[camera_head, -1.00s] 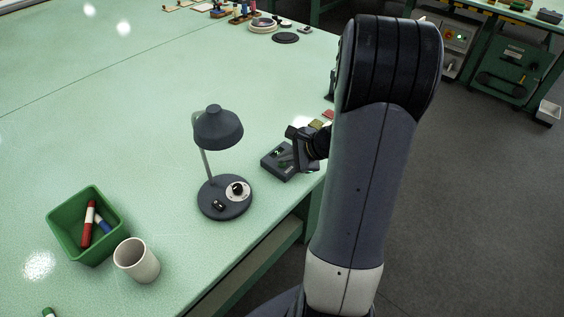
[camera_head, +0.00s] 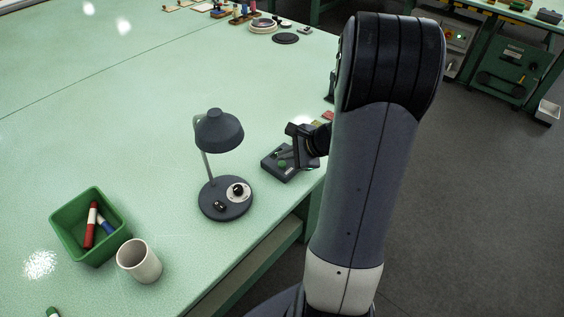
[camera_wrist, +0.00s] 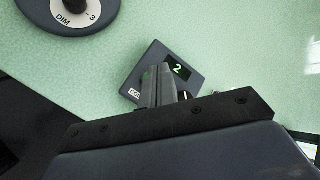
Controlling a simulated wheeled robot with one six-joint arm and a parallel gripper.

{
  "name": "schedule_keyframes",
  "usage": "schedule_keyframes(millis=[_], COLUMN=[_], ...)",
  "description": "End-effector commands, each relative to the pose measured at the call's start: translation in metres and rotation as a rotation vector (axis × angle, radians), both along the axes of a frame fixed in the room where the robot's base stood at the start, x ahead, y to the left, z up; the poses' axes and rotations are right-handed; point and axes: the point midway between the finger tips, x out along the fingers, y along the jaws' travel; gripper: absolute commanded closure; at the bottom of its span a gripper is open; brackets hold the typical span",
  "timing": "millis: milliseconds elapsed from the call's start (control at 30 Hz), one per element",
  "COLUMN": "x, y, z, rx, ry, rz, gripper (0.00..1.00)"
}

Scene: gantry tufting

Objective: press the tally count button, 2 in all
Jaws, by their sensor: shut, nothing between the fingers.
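The tally counter (camera_head: 270,163) is a dark grey box near the table's front edge, with a green button (camera_head: 283,163) on top. In the wrist view the counter (camera_wrist: 195,84) has a lit display (camera_wrist: 178,68) that reads 2, and a partly hidden label at its lower left corner. My gripper (camera_head: 299,163) is shut and empty, to the right of the green button in the head view. In the wrist view its fingers (camera_wrist: 158,72) overlap the counter's middle and hide part of its face. The head view shows the button uncovered; I cannot tell the fingertips' exact height.
A grey desk lamp (camera_head: 219,130) stands just left of the counter; its dial base (camera_wrist: 88,22) also shows in the wrist view. A green bin (camera_head: 68,240) with markers and a white cup (camera_head: 140,262) stand at lower left.

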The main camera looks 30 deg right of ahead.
Motion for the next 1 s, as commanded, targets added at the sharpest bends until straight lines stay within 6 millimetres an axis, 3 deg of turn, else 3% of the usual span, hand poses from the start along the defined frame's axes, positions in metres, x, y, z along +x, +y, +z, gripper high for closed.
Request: schedule_keyframes(millis=[600,1000], x=[0.0,0.0], y=[0.0,0.0], z=[0.051,0.05], rx=[-0.001,0.0], ry=[-0.001,0.0], rz=[0.0,0.0], gripper=[1.0,1.0])
